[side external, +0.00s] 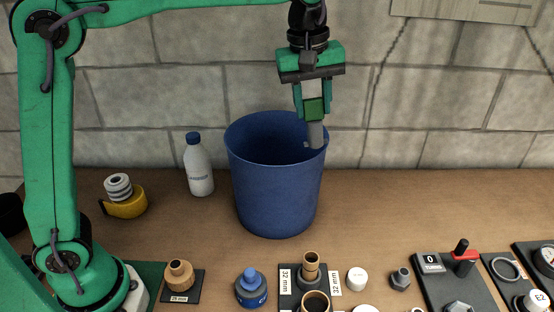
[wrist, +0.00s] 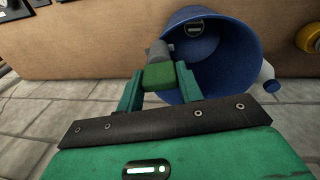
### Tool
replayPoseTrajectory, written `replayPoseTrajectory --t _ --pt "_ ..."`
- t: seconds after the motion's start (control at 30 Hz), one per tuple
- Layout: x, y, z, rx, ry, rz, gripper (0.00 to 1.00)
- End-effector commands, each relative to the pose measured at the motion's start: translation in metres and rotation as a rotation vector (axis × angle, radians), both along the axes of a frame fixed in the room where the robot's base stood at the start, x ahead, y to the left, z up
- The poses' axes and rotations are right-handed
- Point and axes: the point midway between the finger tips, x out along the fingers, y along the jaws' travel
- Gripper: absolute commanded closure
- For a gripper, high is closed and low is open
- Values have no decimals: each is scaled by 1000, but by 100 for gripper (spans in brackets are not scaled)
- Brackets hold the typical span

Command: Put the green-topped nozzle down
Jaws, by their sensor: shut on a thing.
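The green-topped nozzle (side external: 315,133) has a green block on top and a grey tube below. My gripper (side external: 312,108) is shut on its green top and holds it upright in the air, at the right side of the blue bucket's rim. In the wrist view my gripper (wrist: 158,80) grips the green top, and the nozzle's grey tube (wrist: 157,50) points away toward the bucket.
The blue bucket (side external: 275,185) stands on the wooden bench (side external: 400,215) against a stone wall. The bench right of the bucket is clear.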

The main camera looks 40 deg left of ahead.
Motion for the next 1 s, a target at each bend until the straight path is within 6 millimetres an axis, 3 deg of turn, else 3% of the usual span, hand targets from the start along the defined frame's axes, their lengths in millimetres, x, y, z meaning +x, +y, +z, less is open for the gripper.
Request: replayPoseTrajectory --t 0.3,0.53,0.7,1.0 --pt "4 73 -57 18 2 28 94" --pt "-3 119 -90 30 0 38 94" --pt "-7 134 -101 35 -1 40 94" --pt "-7 137 -101 37 -2 27 94"
